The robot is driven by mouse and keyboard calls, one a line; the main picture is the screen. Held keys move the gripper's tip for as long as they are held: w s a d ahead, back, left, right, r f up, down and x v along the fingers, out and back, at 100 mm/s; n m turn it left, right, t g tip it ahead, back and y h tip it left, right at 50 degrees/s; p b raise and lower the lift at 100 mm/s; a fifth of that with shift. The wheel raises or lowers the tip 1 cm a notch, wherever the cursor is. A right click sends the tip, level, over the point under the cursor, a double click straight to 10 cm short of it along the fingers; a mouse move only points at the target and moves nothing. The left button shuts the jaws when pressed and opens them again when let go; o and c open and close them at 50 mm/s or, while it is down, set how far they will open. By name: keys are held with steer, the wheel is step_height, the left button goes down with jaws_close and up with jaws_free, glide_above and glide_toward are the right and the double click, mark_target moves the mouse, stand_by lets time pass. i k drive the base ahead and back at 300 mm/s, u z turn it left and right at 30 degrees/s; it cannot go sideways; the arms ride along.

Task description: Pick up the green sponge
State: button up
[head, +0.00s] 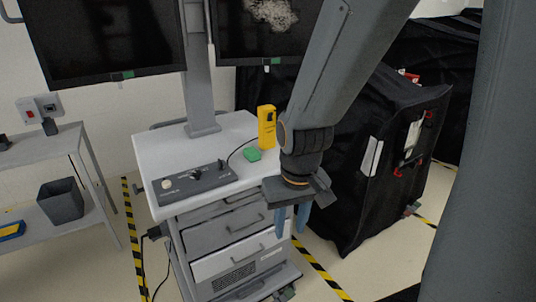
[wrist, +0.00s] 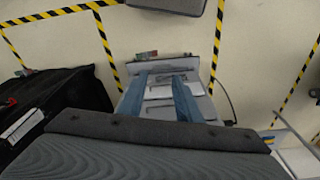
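The green sponge (head: 253,154) lies flat on the white top of the cart (head: 165,143), near its right side. It sits just left of a yellow device. My gripper (head: 292,220) hangs in front of the cart's front right corner, lower than the top and apart from the sponge. Its two blue fingers are spread with nothing visible between them. In the wrist view the open gripper (wrist: 160,98) shows with the grey drawer fronts (wrist: 163,88) beyond it. I cannot make out the sponge in the wrist view.
A yellow device (head: 266,127) stands upright beside the sponge, and a grey control panel (head: 195,182) lies to its left. Monitors (head: 105,40) hang above the cart. A black covered cart (head: 350,170) stands close on the right. A shelf (head: 35,150) with a dark bin (head: 61,203) is left.

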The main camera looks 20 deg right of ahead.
mark_target(251, 153)
steer(key=i, duration=0.5)
steer(key=k, duration=1.25)
steer(key=z, duration=0.7)
steer(key=i, duration=1.3)
steer(key=u, duration=0.75)
steer(key=i, duration=0.45)
steer(key=u, duration=0.45)
